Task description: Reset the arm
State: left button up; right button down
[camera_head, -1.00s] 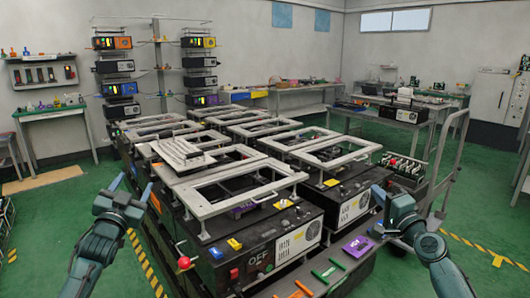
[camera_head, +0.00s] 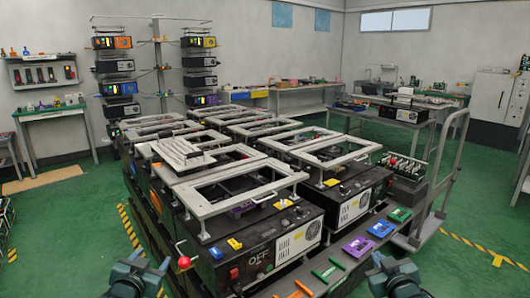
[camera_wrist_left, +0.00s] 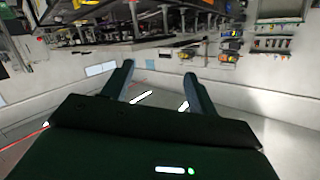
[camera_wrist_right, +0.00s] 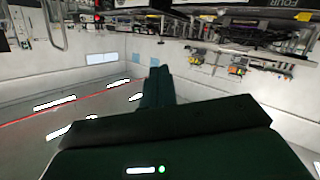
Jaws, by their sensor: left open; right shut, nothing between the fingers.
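A lever with a red ball knob (camera_head: 184,262) stands at the front left corner of the nearest black fixture box (camera_head: 262,245), marked OFF. My left gripper (camera_head: 152,261) is low at the bottom of the head view, left of the knob and apart from it. Its two fingers stand apart with nothing between them, as the left wrist view (camera_wrist_left: 158,82) shows. My right gripper (camera_head: 378,262) is at the bottom edge, right of the fixture. Its fingers are together and empty in the right wrist view (camera_wrist_right: 158,75). Both grippers touch nothing that I can see.
Grey frames (camera_head: 235,185) top the rows of black boxes. Green (camera_head: 400,214), purple (camera_head: 358,245) and orange pieces lie on the front ledge. A trolley (camera_head: 430,215) stands at the right. Green floor (camera_head: 60,230) is free at the left.

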pick_arm(q)
jog(key=s+d+f+g+h, duration=0.1)
jog(key=s+d+f, duration=0.4)
jog(key=s, duration=0.5)
jog(key=s+d+f+g+h, duration=0.1)
jog(key=s+d+f, duration=0.3)
jog(key=s, duration=0.7)
jog(key=s+d+f+g+h, duration=0.1)
jog(key=s+d+f+g, duration=0.2)
jog(key=s, duration=0.8)
jog(key=d+f, duration=0.2)
jog(key=d, duration=0.1)
jog(key=shift+f+n, duration=0.3)
pick_arm(e)
jog(key=s+a+f+g+y, duration=0.1)
jog(key=s+a+f, duration=0.4)
jog(key=s, duration=0.5)
jog(key=s+a+f+g+y, duration=0.1)
jog(key=s+a+f, duration=0.3)
jog(key=s, duration=0.7)
jog(key=s+a+f+g+y, duration=0.1)
jog(key=s+a+f+g, duration=0.2)
jog(key=s, duration=0.8)
jog(key=a+f, duration=0.2)
jog(key=a, duration=0.1)
jog(key=shift+f+m, duration=0.3)
jog(key=shift+f, duration=0.05)
